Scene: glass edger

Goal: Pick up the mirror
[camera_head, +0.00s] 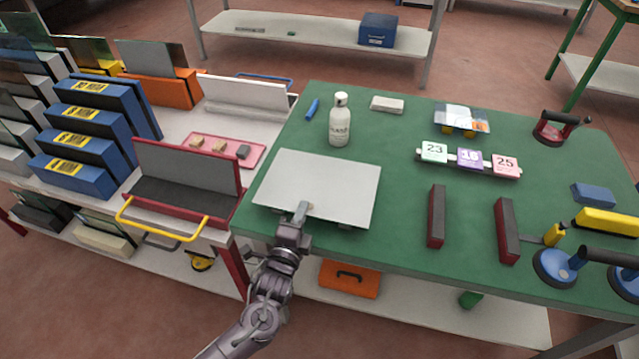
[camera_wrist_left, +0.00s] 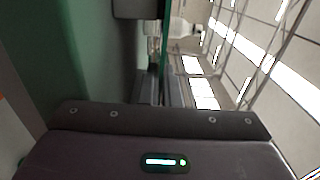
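The mirror (camera_head: 325,181) is a flat pale grey plate near the left end of the green table (camera_head: 400,222). It lies level, with dark supports showing under its front edge. My left gripper (camera_head: 303,211) is at the middle of that front edge, one finger above the plate and the other hidden beneath it. In the left wrist view the two fingers (camera_wrist_left: 162,88) stand close together with the plate's thin green edge (camera_wrist_left: 166,55) between them, so the gripper looks shut on it. My right gripper is not in view.
A white bottle (camera_head: 340,122) stands behind the mirror and a blue marker (camera_head: 312,109) lies beside it. Two dark red padded bars (camera_head: 437,216) (camera_head: 507,231) lie to the right, with number cards (camera_head: 469,159) behind. A red rack with a yellow handle (camera_head: 160,226) stands left.

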